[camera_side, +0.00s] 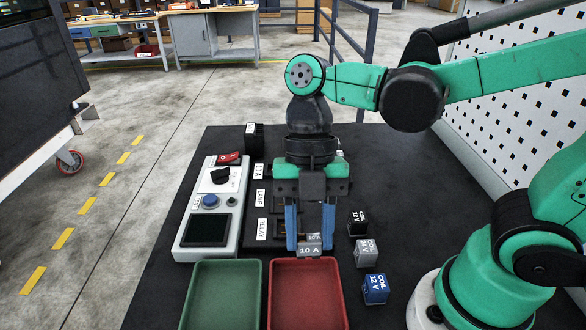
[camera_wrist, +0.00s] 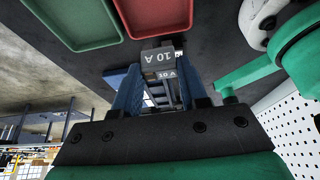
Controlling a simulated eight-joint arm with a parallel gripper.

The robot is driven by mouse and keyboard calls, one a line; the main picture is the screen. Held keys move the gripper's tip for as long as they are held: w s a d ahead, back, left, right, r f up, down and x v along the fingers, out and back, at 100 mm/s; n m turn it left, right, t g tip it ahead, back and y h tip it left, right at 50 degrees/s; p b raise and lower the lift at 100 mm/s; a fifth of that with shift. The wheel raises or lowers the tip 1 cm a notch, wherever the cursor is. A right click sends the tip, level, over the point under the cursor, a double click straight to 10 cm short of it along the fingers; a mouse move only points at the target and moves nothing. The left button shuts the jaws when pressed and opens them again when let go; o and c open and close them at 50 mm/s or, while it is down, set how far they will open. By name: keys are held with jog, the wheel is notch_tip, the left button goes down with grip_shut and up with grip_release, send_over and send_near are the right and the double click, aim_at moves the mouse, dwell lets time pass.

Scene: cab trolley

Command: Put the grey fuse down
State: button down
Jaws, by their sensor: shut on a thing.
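My gripper (camera_side: 310,240) is shut on the grey fuse (camera_side: 309,251), a small block marked 10 A. The blue fingers hold it from both sides. In the side view the fuse shows in front of the back edge of the red tray; its height above the table is hard to tell. In the wrist view the grey fuse (camera_wrist: 163,56) sits between the fingertips (camera_wrist: 163,80), near the rim of the red tray (camera_wrist: 155,35).
A green tray (camera_side: 224,262) stands left of the red tray (camera_side: 306,316). Black, grey and blue COIL cubes (camera_side: 357,222) (camera_side: 366,252) (camera_side: 375,289) stand to the right. A control panel (camera_side: 183,243) and labelled slots (camera_side: 262,198) lie to the left.

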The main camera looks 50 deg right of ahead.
jog(key=shift+f, duration=5.35)
jog(key=shift+f, duration=0.1)
jog(key=shift+c, duration=2.4)
grip_release()
jog(key=v, duration=1.2)
jog(key=w+d+m+t+h, duration=0.1)
jog(key=d+m+t, duration=0.2)
jog(key=m, duration=1)
jog(key=w+d+m+t+h, duration=0.2)
jog(key=d+m+t, duration=0.2)
jog(key=m, duration=1)
jog(key=t, duration=0.3)
jog(key=shift+w+d+r, duration=0.15)
jog(key=shift+d+r, duration=0.05)
jog(key=shift+r, duration=0.05)
